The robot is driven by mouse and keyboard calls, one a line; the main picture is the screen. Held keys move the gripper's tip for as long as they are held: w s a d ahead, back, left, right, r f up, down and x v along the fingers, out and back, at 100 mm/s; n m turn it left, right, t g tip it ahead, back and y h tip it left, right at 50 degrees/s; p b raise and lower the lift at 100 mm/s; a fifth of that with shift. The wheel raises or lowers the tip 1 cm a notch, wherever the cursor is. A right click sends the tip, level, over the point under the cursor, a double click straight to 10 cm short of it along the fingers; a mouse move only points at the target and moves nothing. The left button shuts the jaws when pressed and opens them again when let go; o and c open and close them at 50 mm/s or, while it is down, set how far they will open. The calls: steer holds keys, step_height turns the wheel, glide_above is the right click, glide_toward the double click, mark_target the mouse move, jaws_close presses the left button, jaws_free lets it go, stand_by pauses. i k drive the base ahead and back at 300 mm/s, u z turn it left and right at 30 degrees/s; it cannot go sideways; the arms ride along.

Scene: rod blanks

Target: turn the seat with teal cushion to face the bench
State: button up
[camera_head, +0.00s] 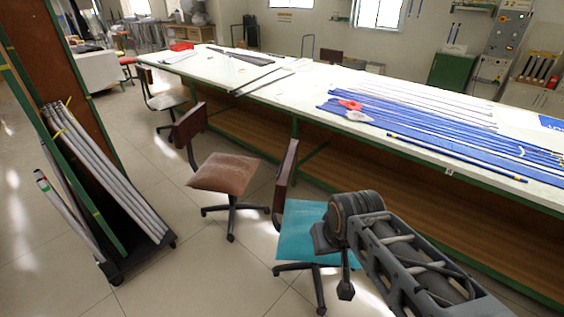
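The seat with the teal cushion (301,226) stands on the floor at the lower middle, on a dark base with castors. Its brown backrest (287,165) rises at the left side of the cushion, so the seat faces roughly right in the picture, along the bench. The long bench (310,88) has a white top and green frame and runs behind it. My arm comes in from the lower right and covers the cushion's right part. A dark end piece, seemingly my gripper (345,290), hangs beside the seat's base. Its fingers and any contact are unclear.
A chair with a brown cushion (224,173) stands close to the left, and a grey one (165,101) farther back. A rack of rods (110,180) stands at left. Blue and white rods (440,120) lie on the bench. The floor at lower left is clear.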

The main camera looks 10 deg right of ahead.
mark_target(295, 241)
steer(key=k, duration=0.65)
steer(key=u, duration=0.65)
steer(key=i, duration=1.55)
steer(key=z, duration=0.75)
